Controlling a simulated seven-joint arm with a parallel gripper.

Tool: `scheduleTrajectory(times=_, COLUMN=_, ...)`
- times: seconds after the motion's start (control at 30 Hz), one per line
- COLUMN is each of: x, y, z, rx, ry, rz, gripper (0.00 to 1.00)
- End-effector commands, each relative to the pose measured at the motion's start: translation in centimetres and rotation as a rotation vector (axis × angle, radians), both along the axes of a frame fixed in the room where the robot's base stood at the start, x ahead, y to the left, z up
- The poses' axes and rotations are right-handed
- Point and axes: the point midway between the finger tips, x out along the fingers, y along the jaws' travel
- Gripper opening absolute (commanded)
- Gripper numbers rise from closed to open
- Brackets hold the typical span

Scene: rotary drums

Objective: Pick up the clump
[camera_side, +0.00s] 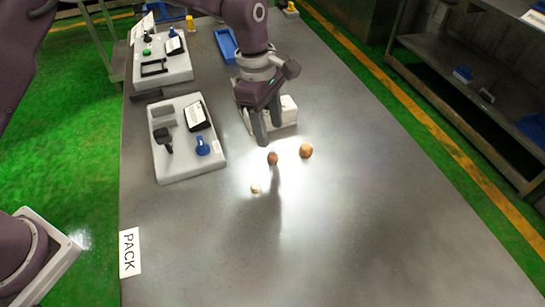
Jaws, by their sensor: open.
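Three small lumps lie on the grey metal table (360,240) in the side view. A brown clump (272,158) is in the middle, a lighter orange-brown clump (306,151) lies to its right, and a small pale cream clump (255,188) lies nearer the camera to the left. I cannot tell which one the task means. My gripper (268,143) points down with open, empty fingers, just behind the brown clump in the picture. Its height above the table is hard to judge.
A white tray (218,167) with a blue-knobbed part and dark items stands left of my gripper. Another tray (187,73) is behind it. A white block (287,113) sits behind the fingers, and a blue bin (226,46) is farther back. The front and right of the table are clear.

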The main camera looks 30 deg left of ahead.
Motion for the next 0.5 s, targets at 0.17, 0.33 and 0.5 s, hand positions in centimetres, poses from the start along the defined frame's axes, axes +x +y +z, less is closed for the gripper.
scheduleTrajectory(times=0.17, x=0.0, y=-0.5, z=-2.5, rx=0.001, ry=0.013, rz=0.024, gripper=0.50)
scheduleTrajectory(times=0.33, x=-0.4, y=-0.5, z=-5.6, rx=0.002, ry=0.014, rz=0.023, gripper=0.50)
scheduleTrajectory(times=0.5, x=-0.4, y=-0.8, z=-7.7, rx=0.001, ry=0.010, rz=0.023, gripper=0.50)
